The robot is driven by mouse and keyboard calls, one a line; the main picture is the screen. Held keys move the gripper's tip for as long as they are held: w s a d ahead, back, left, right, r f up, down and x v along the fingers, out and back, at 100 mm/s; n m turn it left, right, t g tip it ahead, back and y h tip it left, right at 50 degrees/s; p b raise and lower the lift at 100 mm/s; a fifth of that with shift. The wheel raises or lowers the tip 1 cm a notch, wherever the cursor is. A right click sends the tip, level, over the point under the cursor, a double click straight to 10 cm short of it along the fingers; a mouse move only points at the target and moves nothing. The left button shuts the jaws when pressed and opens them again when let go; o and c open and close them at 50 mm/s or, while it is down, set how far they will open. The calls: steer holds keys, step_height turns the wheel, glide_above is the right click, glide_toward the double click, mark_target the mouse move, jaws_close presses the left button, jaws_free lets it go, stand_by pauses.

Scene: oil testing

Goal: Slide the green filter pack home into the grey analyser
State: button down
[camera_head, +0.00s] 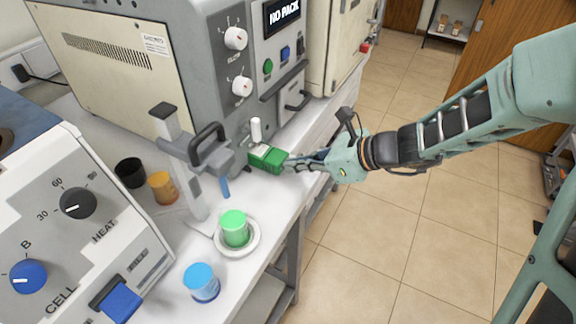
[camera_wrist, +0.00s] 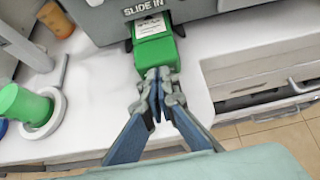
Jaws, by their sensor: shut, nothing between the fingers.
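The green filter pack (camera_head: 267,158) has a white label on top and sits at the low front opening of the grey analyser (camera_head: 205,75). In the wrist view the pack (camera_wrist: 156,54) stands under the "SLIDE IN" lettering, with much of its green body outside the opening. The analyser's display reads "NO PACK". My gripper (camera_head: 290,163) is shut with nothing between its fingers. In the wrist view the closed fingertips (camera_wrist: 158,74) are at the pack's near end; I cannot tell whether they touch it. The pack's far end is hidden by the analyser.
A grey stand with a black handle (camera_head: 207,140) is left of the pack. A green cup (camera_head: 234,228) on a white dish, a blue cup (camera_head: 201,283), an orange cup (camera_head: 162,187) and a black cup (camera_head: 130,172) stand on the bench.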

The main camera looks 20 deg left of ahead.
mark_target(284, 159)
steer(key=shift+w+a, duration=0.15)
steer(key=shift+a, duration=1.5)
steer(key=shift+p+v, duration=0.95)
steer(key=shift+v, duration=1.3)
steer(key=shift+d+r+p, duration=0.25)
steer(key=shift+d+p, duration=0.1)
steer(key=shift+d, duration=0.4)
steer(key=shift+d+r+p, duration=0.25)
steer(key=shift+d+p, duration=0.1)
steer(key=shift+d, duration=0.35)
steer(key=shift+d+r+p, duration=0.25)
steer(key=shift+d+p, duration=0.1)
steer(key=shift+d, duration=0.4)
